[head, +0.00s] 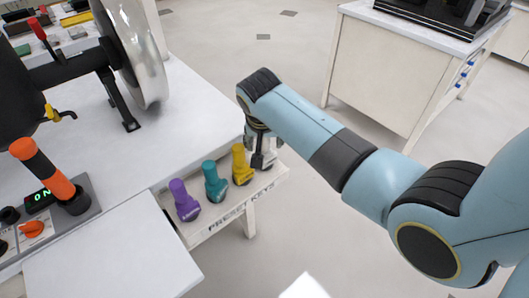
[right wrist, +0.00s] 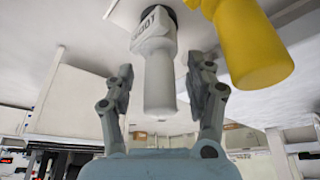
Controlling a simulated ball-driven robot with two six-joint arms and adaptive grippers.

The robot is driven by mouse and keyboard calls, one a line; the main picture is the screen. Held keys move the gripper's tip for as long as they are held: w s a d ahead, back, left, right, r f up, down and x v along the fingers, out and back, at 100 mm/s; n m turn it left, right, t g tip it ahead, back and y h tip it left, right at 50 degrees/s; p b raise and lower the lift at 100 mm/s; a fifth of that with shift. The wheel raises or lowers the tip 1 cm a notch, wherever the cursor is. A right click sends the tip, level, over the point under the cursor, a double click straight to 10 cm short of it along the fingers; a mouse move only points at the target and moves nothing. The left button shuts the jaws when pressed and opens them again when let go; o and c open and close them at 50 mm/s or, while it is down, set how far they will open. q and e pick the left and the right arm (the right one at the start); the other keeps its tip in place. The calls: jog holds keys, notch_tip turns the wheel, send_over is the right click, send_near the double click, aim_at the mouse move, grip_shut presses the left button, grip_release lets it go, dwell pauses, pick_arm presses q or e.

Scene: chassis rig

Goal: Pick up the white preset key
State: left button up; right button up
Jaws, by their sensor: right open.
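The white preset key (right wrist: 157,65) is in the right wrist view, with dark lettering on its wider end and a plain rounded handle. My right gripper (right wrist: 160,76) is open, with one finger on each side of the key's handle. Gaps show between the fingers and the handle. In the head view my right gripper (head: 260,145) is over the far right end of the key rack (head: 230,217) and mostly covers the white key. My left gripper is not in view.
A yellow key (head: 241,165) stands close beside the white one, then a teal key (head: 214,182) and a purple key (head: 184,201). A white bench (head: 180,100) with a wheel rig (head: 128,50) is at left. Open floor lies right of the rack.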

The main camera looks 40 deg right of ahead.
grip_shut()
dwell(0.3)
